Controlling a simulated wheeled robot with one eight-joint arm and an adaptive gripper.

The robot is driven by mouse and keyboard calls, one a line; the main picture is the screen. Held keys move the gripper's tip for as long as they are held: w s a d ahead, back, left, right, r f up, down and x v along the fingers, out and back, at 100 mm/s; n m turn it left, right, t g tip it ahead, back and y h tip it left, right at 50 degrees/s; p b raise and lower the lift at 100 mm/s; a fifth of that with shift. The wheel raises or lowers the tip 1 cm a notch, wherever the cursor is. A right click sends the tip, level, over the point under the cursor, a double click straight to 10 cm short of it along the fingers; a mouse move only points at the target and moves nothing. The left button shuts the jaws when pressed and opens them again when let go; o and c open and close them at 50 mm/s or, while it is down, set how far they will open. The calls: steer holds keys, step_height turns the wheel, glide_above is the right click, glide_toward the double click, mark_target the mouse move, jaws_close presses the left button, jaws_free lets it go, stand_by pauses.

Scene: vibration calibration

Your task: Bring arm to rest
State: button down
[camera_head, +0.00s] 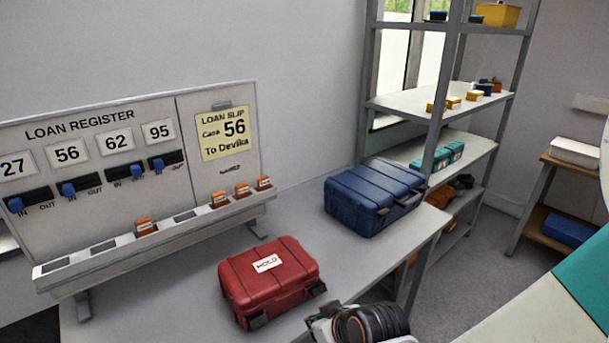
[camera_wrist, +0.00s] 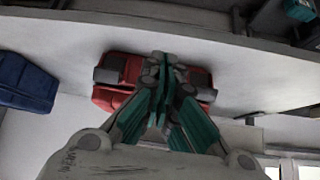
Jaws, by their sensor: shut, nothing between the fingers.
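My gripper (camera_wrist: 162,62) shows in the wrist view with its teal-sided fingers together and nothing between them. The red case (camera_head: 270,285), with a white HOLD label, lies on the grey table (camera_head: 302,222). In the wrist view the red case (camera_wrist: 112,66) is behind my fingertips and partly hidden by them; I cannot tell the gap between them. In the head view part of my arm shows at the bottom edge, near the red case, and my fingers cannot be made out there.
A blue case (camera_head: 374,195) stands on the table, right of the red one. The loan register board (camera_head: 85,170) stands behind with a slotted rail (camera_head: 165,236) holding orange tags. A metal shelf unit (camera_head: 447,100) is at the back right. Bare tabletop lies between the cases and the board.

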steer(key=s+d+r+m+h, duration=0.1)
steer(key=s+d+r+m, duration=0.1)
steer(key=s+d+r, duration=0.2)
steer(key=s+d+r+m+h, duration=0.2)
steer(key=s+d+r+m, duration=0.1)
steer(key=d+r, duration=0.7)
step_height(320, 180, up, 2)
steer(key=shift+s+r+h, duration=0.1)
steer(key=shift+s+h, duration=0.2)
steer(key=shift+s, duration=0.1)
steer(key=shift+d, duration=0.1)
stand_by(1.2)
